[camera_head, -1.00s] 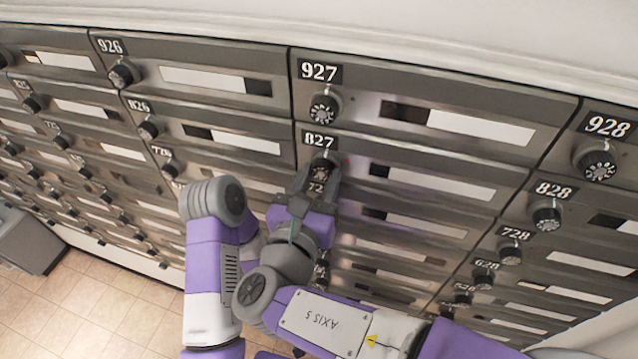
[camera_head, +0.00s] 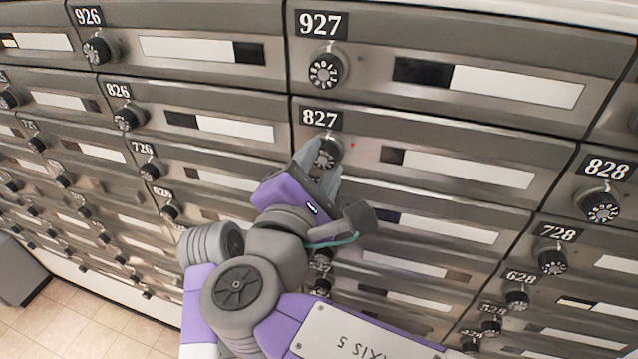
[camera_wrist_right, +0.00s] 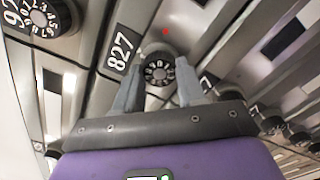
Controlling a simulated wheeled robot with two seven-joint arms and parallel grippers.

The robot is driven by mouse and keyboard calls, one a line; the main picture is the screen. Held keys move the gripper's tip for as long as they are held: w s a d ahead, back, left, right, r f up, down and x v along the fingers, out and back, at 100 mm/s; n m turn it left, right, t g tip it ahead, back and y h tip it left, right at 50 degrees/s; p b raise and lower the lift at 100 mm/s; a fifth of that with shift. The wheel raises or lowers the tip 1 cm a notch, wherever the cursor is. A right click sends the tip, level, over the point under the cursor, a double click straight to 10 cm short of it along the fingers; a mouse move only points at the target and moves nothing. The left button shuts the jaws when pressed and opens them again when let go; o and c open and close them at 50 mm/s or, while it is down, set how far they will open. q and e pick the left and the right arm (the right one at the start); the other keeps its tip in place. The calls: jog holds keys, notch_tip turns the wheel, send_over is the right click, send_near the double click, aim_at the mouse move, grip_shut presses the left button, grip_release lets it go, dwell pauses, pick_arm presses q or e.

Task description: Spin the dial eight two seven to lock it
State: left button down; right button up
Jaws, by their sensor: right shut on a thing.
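The black dial with white numbers (camera_head: 325,154) sits under the 827 plate (camera_head: 321,118) on a grey mailbox door. My right gripper (camera_head: 322,157) is shut on this dial, coming from below with its wrist rolled to one side. In the right wrist view, the two grey fingers (camera_wrist_right: 158,82) stand on either side of the dial (camera_wrist_right: 158,71), and its numbered face shows between them. In the head view the fingers partly cover the dial. A small red light (camera_head: 352,145) shows on the door right of the dial. My left gripper is not in view.
The 927 dial (camera_head: 326,69) is just above and the 826 dial (camera_head: 129,117) is to the left. The 828 dial (camera_head: 602,205) is at the right. More mailbox doors with protruding dials run below, with tiled floor (camera_head: 62,318) at lower left.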

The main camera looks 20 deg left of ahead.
jog(key=m+b, duration=0.2)
jog(key=m, duration=0.1)
jog(key=m+b, duration=0.2)
jog(key=b, duration=0.1)
jog(key=shift+f+m, duration=0.2)
jog(key=shift+m, duration=0.2)
jog(key=m+b, duration=0.4)
jog(key=m, duration=0.1)
jog(key=shift+r, duration=0.1)
jog(key=m+b, duration=0.4)
jog(key=m, duration=0.2)
jog(key=shift+m, duration=0.3)
jog(key=m+b, duration=0.2)
jog(key=m, duration=0.3)
jog(key=shift+r, duration=0.2)
jog(key=shift+m, duration=0.3)
jog(key=o, duration=1.1)
jog(key=shift+c, duration=0.2)
